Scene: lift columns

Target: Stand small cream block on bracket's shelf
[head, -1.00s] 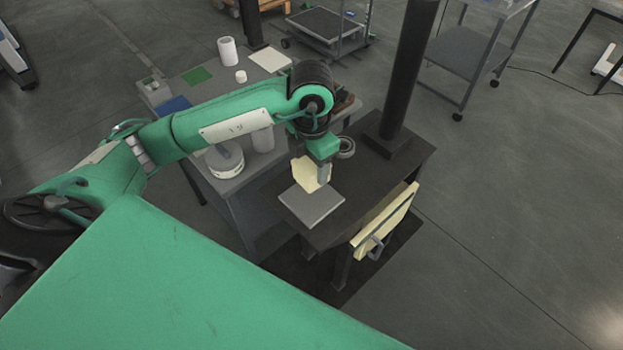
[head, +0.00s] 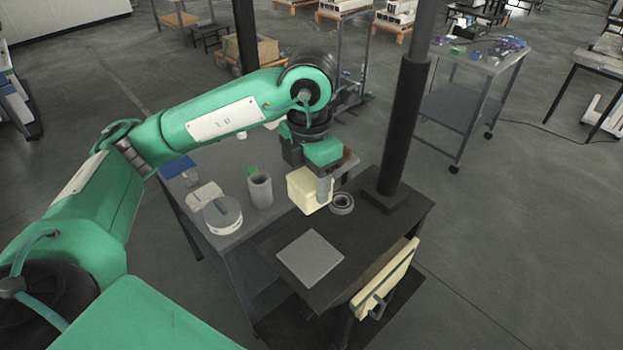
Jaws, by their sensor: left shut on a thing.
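My left gripper (head: 316,182) is shut on a cream block (head: 305,190) and holds it above the back left part of a dark table (head: 385,235). A grey finger shows on the block's right side; the other finger is hidden. A flat grey square plate (head: 310,258) lies on the table below and in front of the block, apart from it. I cannot tell for sure which part is the bracket or its shelf. My right gripper is not in view.
A black column (head: 402,125) rises from the table's back right. A grey ring (head: 341,203) lies near the gripper. A cream panel with a handle (head: 385,278) is at the table's right front edge. A grey bench (head: 225,240) on the left carries a white round tub (head: 222,215) and a grey cylinder (head: 260,190).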

